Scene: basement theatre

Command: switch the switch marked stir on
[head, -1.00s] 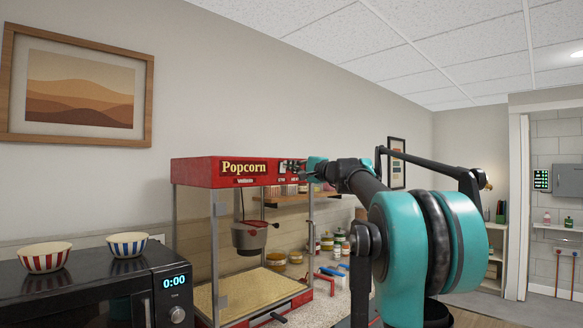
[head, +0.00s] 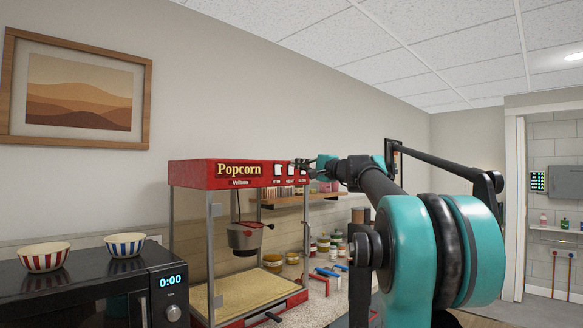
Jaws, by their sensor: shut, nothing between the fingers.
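The red popcorn machine (head: 214,174) stands on the counter beside the microwave. The right part of its red front header carries a row of white switches with tiny labels below. The leftmost switch (head: 278,170) is in clear view, and its label seems to read stir, though it is very small. A middle switch (head: 290,170) is beside it. A third at the right is partly covered by my gripper. My gripper (head: 298,163) is shut and empty, its fingertips in front of the header's right end. I cannot tell whether it touches the panel. The switch positions are too small to read.
A black microwave (head: 100,290) bearing two striped bowls (head: 125,244) stands at the left. A wall shelf (head: 300,200) and several jars (head: 273,260) are behind the machine. My arm fills the right foreground.

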